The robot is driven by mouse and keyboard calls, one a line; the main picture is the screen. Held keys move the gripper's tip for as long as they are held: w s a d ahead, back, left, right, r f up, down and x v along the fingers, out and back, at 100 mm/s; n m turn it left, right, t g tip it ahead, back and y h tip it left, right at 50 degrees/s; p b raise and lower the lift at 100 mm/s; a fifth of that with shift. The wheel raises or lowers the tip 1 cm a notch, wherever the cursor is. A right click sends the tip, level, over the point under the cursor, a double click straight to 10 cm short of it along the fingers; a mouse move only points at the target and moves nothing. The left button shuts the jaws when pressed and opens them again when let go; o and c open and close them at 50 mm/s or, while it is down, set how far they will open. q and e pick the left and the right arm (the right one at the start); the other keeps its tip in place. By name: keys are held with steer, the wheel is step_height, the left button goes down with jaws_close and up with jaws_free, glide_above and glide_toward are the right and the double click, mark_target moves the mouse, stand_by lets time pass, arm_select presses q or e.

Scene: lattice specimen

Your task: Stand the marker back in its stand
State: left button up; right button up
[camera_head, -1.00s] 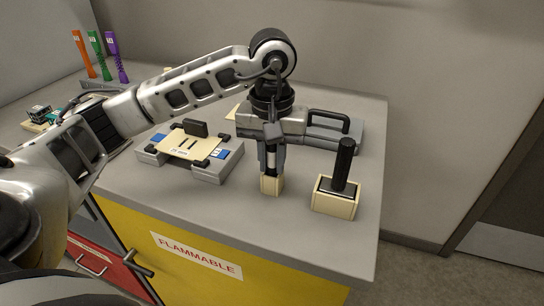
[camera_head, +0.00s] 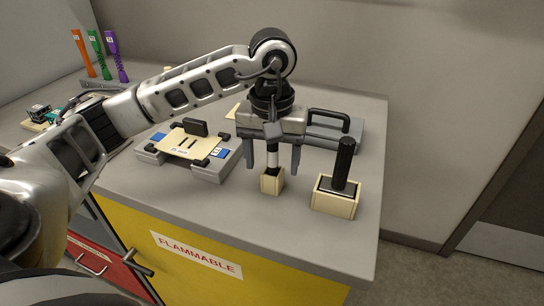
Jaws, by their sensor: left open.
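The marker (camera_head: 272,161), with a white body and a dark lower end, stands about upright with its lower end in a small cream stand (camera_head: 272,185) near the middle of the counter. My left gripper (camera_head: 273,163) points down over the marker. Its fingers are spread wide, one on each side of the marker, with a gap to it. The marker's upper end is hidden behind the gripper. My right gripper is not in view.
A cream block (camera_head: 335,204) with a thick black upright cylinder (camera_head: 343,165) stands close on the right. A grey fixture with a cream plate (camera_head: 188,147) lies to the left. A grey case (camera_head: 335,133) with a black handle is behind. The counter's front edge is near.

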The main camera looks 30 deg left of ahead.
arm_select(q)
steer(key=shift+f, duration=0.15)
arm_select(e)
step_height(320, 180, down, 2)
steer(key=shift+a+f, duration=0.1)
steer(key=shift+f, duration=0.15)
arm_select(q)
steer(key=shift+r+p, duration=1.55)
steer(key=shift+r, duration=0.95)
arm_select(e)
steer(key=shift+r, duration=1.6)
arm_select(q)
step_height(320, 180, up, 16)
steer(key=p, duration=0.3)
steer(key=shift+p, duration=0.3)
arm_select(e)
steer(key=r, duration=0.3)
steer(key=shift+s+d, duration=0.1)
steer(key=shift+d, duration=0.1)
arm_select(q)
steer(key=shift+r, duration=0.1)
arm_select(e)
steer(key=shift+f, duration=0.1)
